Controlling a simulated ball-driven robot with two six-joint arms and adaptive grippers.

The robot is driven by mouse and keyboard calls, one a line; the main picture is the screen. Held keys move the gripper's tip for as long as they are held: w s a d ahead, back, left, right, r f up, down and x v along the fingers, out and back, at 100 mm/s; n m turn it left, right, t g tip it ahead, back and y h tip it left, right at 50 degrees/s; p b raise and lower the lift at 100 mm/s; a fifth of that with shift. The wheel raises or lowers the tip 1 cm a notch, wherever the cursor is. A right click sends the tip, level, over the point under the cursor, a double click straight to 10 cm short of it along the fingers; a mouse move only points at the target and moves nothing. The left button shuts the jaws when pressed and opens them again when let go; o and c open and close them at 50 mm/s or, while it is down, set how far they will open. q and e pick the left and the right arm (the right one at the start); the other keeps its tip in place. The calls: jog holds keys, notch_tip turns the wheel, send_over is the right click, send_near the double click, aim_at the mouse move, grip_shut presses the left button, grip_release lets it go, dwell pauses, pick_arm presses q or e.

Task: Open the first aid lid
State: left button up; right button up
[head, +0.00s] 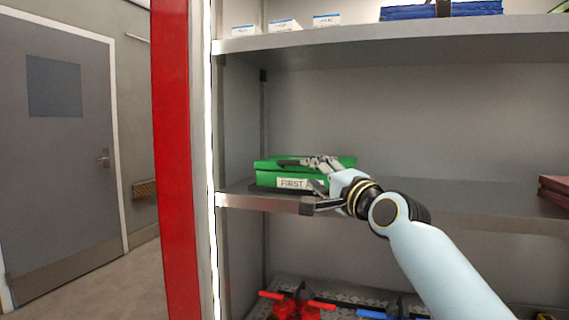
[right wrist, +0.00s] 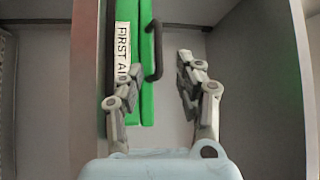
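The green first aid box (head: 264,180) sits on the middle shelf, with a white "FIRST AI…" label on its front, partly covered by my gripper. Its lid (head: 264,163) looks shut on the box. In the right wrist view the box front stands sideways, with the lid strip (right wrist: 146,50) and a black handle (right wrist: 157,55) on its right. My right gripper (head: 295,185) is open in front of the box. In the right wrist view its fingers (right wrist: 160,68) are spread with the handle between them; neither clearly touches it. My left gripper is not in view.
The shelf edge (head: 240,200) runs just below the right gripper. An upper shelf (head: 400,40) holds small white boxes and a blue item. Red items (head: 295,305) lie on the lower level. A dark red object (head: 555,188) is at far right. A red post (head: 172,160) stands left.

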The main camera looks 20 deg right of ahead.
aim_at(293, 164)
jog(key=b+x, duration=0.1)
jog(key=x, duration=0.9)
jog(key=shift+f, duration=0.15)
grip_shut()
